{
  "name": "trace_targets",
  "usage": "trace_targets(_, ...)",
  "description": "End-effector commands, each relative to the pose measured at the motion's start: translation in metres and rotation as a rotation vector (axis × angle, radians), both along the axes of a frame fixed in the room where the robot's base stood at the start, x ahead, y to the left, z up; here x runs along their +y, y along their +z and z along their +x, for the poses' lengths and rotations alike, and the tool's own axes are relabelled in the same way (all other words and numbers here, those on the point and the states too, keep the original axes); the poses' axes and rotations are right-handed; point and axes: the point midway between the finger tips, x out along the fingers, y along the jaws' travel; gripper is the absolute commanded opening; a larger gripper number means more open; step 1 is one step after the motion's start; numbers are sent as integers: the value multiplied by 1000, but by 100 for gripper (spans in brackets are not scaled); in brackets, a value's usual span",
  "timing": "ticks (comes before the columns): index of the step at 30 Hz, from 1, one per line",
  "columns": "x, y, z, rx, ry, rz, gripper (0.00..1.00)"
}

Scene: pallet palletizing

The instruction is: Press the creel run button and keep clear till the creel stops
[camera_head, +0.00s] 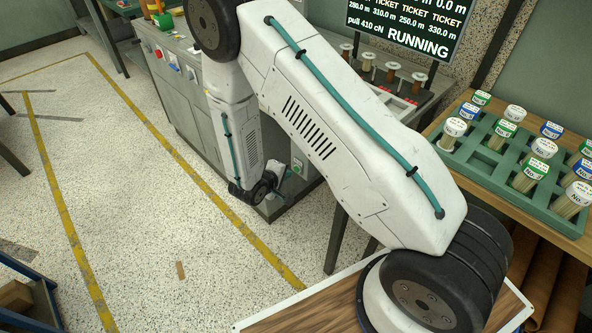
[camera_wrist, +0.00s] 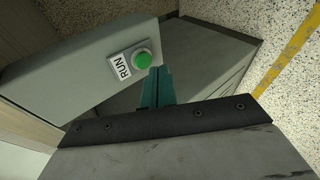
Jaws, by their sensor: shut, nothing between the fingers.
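The green run button (camera_wrist: 143,60) sits beside a white RUN label (camera_wrist: 120,67) on a grey panel in the wrist view. My gripper (camera_wrist: 157,72) is shut and empty, its teal fingertips right at the button's lower right edge. I cannot tell whether they touch it. In the head view my gripper (camera_head: 281,180) is low by the grey cabinet, partly hidden by my wrist, with the button panel (camera_head: 297,163) just beyond. The creel (camera_head: 392,80) carries several spools behind my arm. The screen (camera_head: 410,22) above it reads RUNNING.
A green tray (camera_head: 470,165) of labelled bobbins stands on a wooden table at right. A grey console (camera_head: 165,70) with a red button (camera_head: 158,53) stands at upper left. Yellow lines (camera_head: 180,155) mark the open speckled floor at left.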

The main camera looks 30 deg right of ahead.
Motion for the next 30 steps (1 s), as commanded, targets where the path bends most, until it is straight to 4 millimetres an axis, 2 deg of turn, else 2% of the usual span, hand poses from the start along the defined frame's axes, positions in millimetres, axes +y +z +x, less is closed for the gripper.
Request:
trace_targets(5,3,0,-1,0,1,0,0)
trace_targets(18,43,0,-13,0,1,0,0)
trace_targets(30,47,0,-15,0,0,0,0)
